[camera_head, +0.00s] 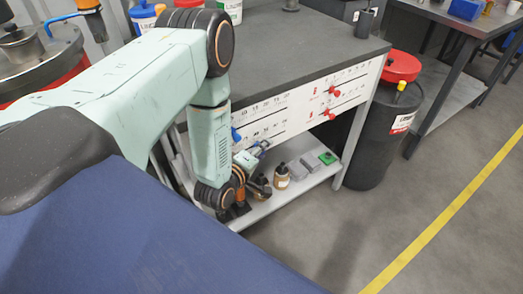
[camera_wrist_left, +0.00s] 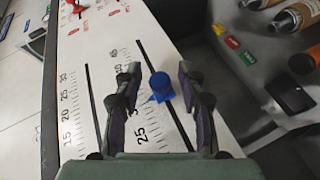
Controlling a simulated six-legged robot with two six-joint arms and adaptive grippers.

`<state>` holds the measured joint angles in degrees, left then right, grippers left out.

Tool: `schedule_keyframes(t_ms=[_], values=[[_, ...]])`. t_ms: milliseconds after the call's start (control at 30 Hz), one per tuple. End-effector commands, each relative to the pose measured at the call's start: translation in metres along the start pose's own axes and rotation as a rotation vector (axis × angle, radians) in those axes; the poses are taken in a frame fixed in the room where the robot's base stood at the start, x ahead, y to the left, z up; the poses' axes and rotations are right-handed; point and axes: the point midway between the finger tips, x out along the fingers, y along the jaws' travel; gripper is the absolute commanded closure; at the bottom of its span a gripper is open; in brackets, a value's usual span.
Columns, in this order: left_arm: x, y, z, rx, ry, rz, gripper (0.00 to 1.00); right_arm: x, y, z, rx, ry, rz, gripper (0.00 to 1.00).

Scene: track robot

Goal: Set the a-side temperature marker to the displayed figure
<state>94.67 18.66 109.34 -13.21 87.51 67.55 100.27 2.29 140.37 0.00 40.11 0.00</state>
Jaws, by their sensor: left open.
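A blue marker (camera_wrist_left: 161,86) sits on the right-hand of two dark slots in the left wrist view, beside a printed number scale. The slots are in a white panel (camera_head: 266,117) on the front of a grey bench. My left gripper (camera_wrist_left: 158,72) is open, with one finger on each side of the blue marker and visible gaps to it. In the head view a blue piece (camera_head: 236,134) shows at the panel's left end, beside my left wrist. Two red markers (camera_head: 331,91) (camera_head: 329,114) sit further right on the panel. I cannot read a displayed figure. My right gripper is out of view.
A lower shelf (camera_head: 268,206) below the panel holds a brown bottle (camera_head: 281,177), small grey boxes and a green item (camera_head: 327,158). A dark barrel with a red lid (camera_head: 401,66) stands right of the bench.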

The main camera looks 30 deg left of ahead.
Motion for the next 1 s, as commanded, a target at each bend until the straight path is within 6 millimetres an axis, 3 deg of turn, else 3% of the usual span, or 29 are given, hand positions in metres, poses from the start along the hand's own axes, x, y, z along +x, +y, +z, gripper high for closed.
schedule_keyframes(t_ms=[233,700,1000], values=[[-0.009,-0.001,0.0,-0.001,-0.001,-0.002,0.6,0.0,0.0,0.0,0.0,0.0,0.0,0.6],[-0.098,-0.001,0.0,-0.003,0.001,-0.004,0.6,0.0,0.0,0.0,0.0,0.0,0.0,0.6],[-0.12,0.0,0.0,0.0,0.0,0.0,0.6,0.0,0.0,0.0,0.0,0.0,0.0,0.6]])
